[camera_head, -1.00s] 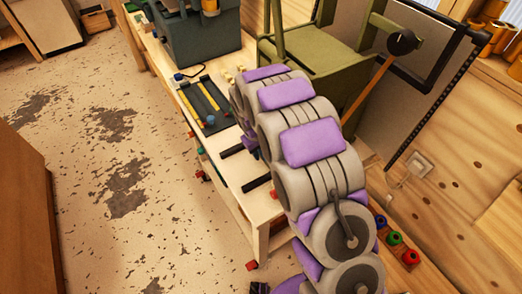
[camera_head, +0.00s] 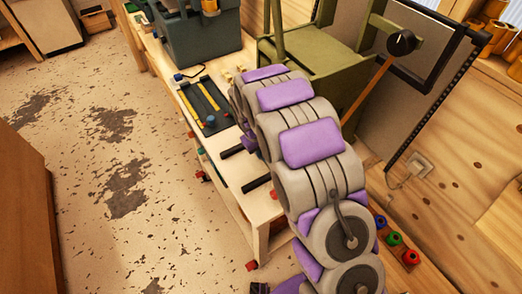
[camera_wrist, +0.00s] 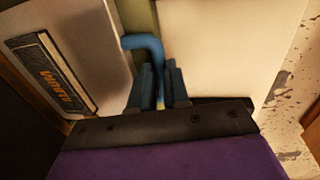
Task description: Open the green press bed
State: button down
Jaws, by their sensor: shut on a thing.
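The green press (camera_head: 350,62) stands on the bench in the head view, behind my arm. It has upright green posts, and a side arm with a black round knob (camera_head: 402,42). My arm covers its lower part. In the wrist view, my gripper (camera_wrist: 160,88) has its two blue fingers close together around a bent blue handle (camera_wrist: 143,42). The handle rises between the fingers and hooks to the left, in front of a narrow olive strip. Pale flat surfaces lie on both sides. My gripper is hidden in the head view.
A dark grey-green box-like machine (camera_head: 200,35) and a dark tray (camera_head: 207,103) with yellow strips are on the bench. Black bars stick out near its front edge. A labelled plate (camera_wrist: 48,75) is left in the wrist view. The speckled floor (camera_head: 100,190) is open on the left.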

jog(key=s+a+p, duration=0.4)
jog(key=s+a, duration=0.5)
jog(key=a, duration=0.4)
jog(key=shift+a, duration=0.1)
jog(key=c, duration=1.1)
grip_release()
notch_tip(320, 180, up, 17)
jog(key=s+a+p, duration=0.1)
jog(key=a+p, duration=0.1)
jog(key=p, duration=0.1)
jog(key=shift+s+a, duration=0.35)
